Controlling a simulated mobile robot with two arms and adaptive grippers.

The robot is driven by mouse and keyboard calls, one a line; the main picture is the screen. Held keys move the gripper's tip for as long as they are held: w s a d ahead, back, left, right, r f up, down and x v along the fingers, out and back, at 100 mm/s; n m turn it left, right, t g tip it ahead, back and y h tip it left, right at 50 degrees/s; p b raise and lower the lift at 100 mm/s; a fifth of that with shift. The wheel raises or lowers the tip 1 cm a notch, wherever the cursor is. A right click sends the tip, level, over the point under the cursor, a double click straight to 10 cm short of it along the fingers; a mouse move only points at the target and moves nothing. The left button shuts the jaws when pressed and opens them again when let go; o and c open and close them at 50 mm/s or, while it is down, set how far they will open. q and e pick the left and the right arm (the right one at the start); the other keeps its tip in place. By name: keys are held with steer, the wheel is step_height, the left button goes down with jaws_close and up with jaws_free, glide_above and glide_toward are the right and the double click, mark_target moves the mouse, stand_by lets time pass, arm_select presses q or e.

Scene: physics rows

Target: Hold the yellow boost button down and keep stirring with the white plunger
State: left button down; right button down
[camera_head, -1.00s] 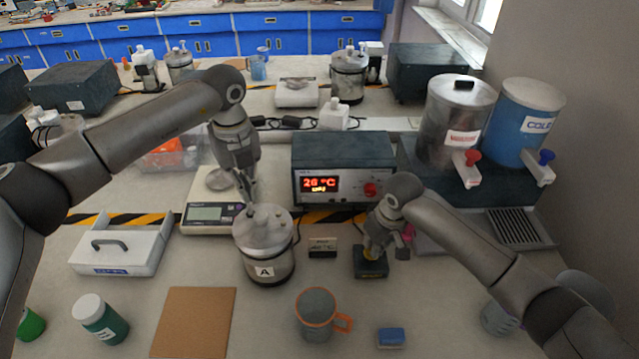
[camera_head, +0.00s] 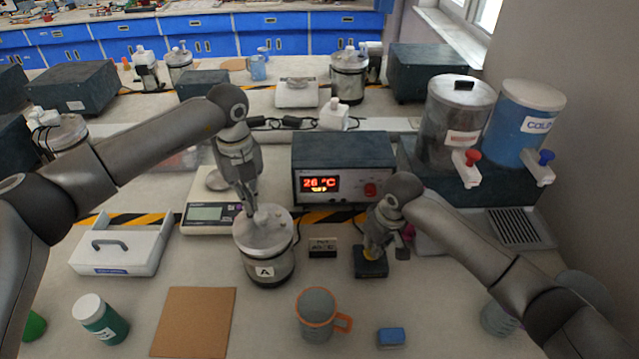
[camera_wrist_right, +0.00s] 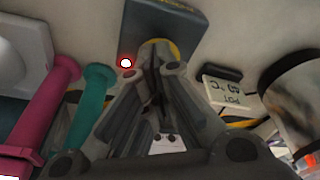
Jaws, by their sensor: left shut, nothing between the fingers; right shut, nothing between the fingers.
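A metal pot marked A (camera_head: 264,262) stands on the bench with a light lid. The white plunger (camera_head: 262,216) shows at the lid's top, partly hidden by my left gripper. My left gripper (camera_head: 252,208) is shut, pointing down with its tips at the plunger; I cannot tell whether they touch. The yellow boost button (camera_wrist_right: 160,45) sits on a dark box (camera_head: 370,270). My right gripper (camera_head: 371,248) is shut and points down on the button, its tips covering the middle; how far the button is pressed is hidden. A red light (camera_wrist_right: 126,63) glows beside it.
A controller (camera_head: 343,170) behind reads 26 °C. A scale (camera_head: 207,214) stands behind the pot. A grey mug with an orange handle (camera_head: 316,316), a blue block (camera_head: 391,337) and a small sign (camera_head: 322,247) are near. A brown board (camera_head: 194,322) lies at front left.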

arm_select(q)
steer(key=shift+f, duration=0.55)
steer(key=shift+r, duration=2.2)
steer(key=shift+f, duration=0.1)
stand_by(0.5)
stand_by(0.6)
stand_by(1.7)
stand_by(0.7)
